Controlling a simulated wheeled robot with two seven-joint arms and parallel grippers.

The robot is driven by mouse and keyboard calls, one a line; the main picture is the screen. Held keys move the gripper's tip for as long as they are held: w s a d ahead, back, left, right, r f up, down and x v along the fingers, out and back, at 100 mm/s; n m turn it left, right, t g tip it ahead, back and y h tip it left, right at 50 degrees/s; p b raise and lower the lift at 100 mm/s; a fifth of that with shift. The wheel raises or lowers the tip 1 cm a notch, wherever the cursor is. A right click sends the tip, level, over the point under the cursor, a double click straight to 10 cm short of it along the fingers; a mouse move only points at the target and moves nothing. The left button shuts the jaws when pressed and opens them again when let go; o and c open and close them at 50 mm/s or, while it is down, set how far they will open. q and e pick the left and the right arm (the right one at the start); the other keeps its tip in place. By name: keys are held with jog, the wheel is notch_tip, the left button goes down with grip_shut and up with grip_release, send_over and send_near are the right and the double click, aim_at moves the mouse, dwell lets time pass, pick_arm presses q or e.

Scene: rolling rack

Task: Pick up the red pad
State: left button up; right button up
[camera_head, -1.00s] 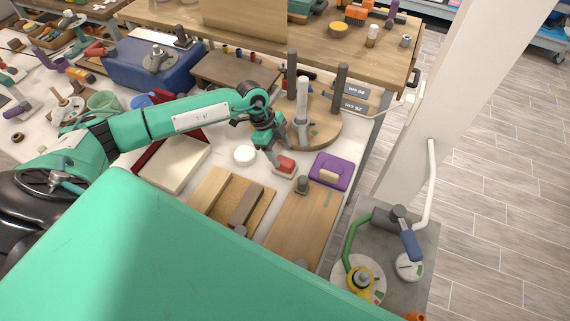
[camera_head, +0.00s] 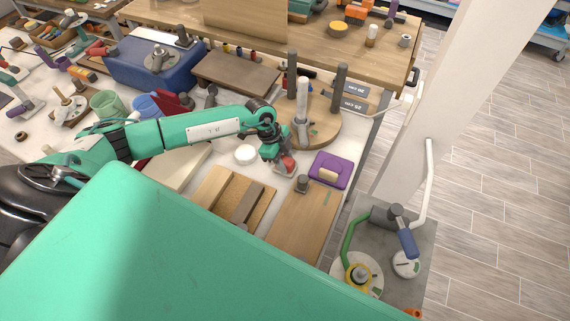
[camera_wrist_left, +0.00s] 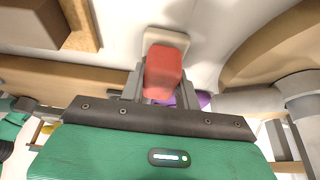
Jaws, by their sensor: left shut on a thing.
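The red pad (camera_head: 288,162) is a small red block on a pale flat base on the white table. My left gripper (camera_head: 284,166) is down at it and partly covers it in the head view. In the left wrist view the red pad (camera_wrist_left: 163,72) sits between the fingers of my left gripper (camera_wrist_left: 160,85), which are shut on it. The pale base (camera_wrist_left: 168,38) shows behind the red part. I cannot tell whether it is clear of the table. My right gripper is in neither view.
A purple pad (camera_head: 331,170) lies just right of the gripper. A round wooden base (camera_head: 322,130) with upright posts stands behind it. Wooden boards (camera_head: 303,220) lie in front.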

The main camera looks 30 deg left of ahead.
aim_at(285, 159)
pick_arm(q)
notch_tip(285, 159, up, 20)
jog(key=b, duration=0.3)
jog(key=shift+b, duration=0.3)
jog(key=shift+o, duration=1)
jog(key=shift+c, duration=0.4)
